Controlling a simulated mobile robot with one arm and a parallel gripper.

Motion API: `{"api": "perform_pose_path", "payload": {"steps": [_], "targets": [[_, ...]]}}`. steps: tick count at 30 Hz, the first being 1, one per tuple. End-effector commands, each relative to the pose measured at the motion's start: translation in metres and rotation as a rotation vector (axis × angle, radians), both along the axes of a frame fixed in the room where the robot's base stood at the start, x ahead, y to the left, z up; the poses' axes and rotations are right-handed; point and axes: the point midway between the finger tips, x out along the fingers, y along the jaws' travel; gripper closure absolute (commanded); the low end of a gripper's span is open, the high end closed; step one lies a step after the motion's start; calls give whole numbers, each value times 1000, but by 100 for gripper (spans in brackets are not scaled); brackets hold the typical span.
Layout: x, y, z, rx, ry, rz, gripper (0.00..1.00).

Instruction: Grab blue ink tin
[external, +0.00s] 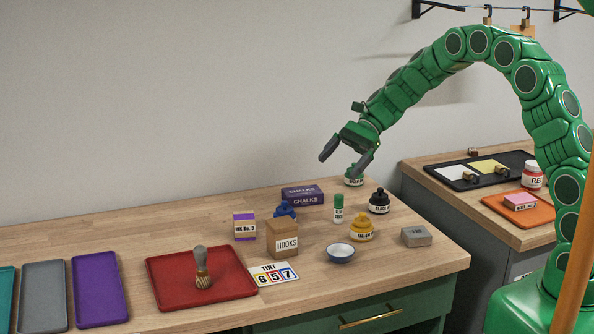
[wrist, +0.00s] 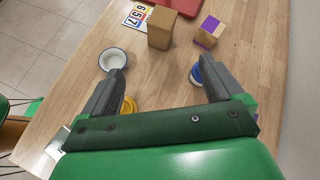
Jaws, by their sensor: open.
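The blue ink tin (external: 284,210) stands on the wooden table behind the cardboard HOOKS box (external: 284,239), which hides its lower part and label. In the wrist view the blue tin (wrist: 195,74) shows at the inner edge of the right finger, which covers part of it. My gripper (external: 341,166) is open and empty, above the table's back edge and to the right of the blue tin. Its two fingers also show spread in the wrist view (wrist: 161,70), with bare wood between them.
The purple CHALKS box (external: 303,195), glue stick (external: 338,208), yellow ink (external: 361,228), black ink (external: 379,201) and a green-lidded ink (external: 353,180) stand nearby. A MK No. 3 box (external: 244,226), bowl (external: 341,253) and red tray (external: 170,285) are also there. The wall is close behind.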

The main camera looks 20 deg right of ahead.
Motion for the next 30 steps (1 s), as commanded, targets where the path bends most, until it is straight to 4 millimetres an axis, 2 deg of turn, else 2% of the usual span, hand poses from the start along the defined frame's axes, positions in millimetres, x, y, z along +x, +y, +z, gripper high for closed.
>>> {"api": "perform_pose_path", "payload": {"steps": [9,16,21,26,30], "targets": [[48,45,-37,70,146,-120,6],[76,70,-64,112,241,-197,6],[87,80,-73,129,281,-227,6],[89,82,-82,133,292,-235,6],[89,82,-101,131,295,-236,6]]}}
